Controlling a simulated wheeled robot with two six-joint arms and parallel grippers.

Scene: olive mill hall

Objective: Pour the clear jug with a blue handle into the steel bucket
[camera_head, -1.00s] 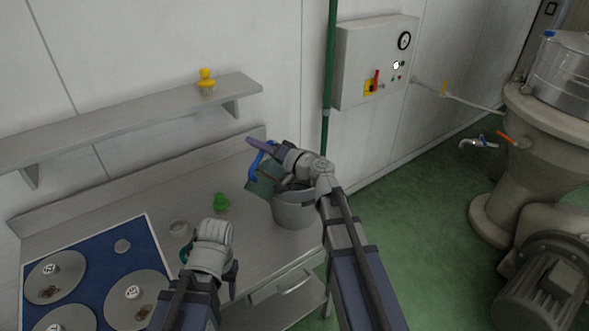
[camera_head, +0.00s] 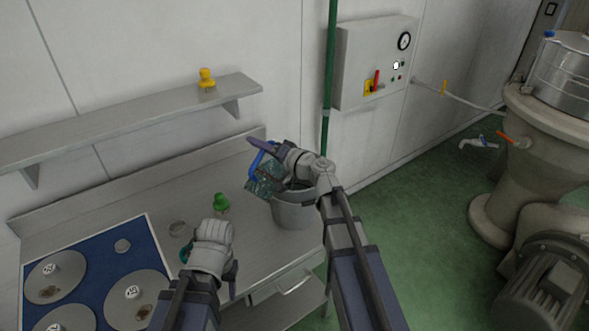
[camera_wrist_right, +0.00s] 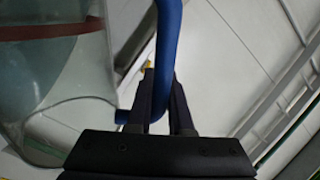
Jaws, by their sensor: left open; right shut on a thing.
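The clear jug (camera_head: 262,182) is tilted over the left rim of the steel bucket (camera_head: 293,212) on the steel counter. My right gripper (camera_head: 268,148) is shut on its blue handle, which also shows in the right wrist view (camera_wrist_right: 168,45). In that view the jug's clear wall with a red band (camera_wrist_right: 50,30) fills the left side. I cannot tell whether liquid is flowing; the bucket's inside is mostly hidden by my right arm. My left gripper (camera_head: 187,254) is open, low over the counter, left of the bucket, its fingers mostly hidden by its wrist.
A green object (camera_head: 221,203) and a small round glass-like dish (camera_head: 178,229) stand on the counter. A blue board with grey discs (camera_head: 147,232) lies at the left. A shelf (camera_head: 130,121) holds a yellow object (camera_head: 207,78). A drawer handle (camera_head: 294,283) sticks out in front.

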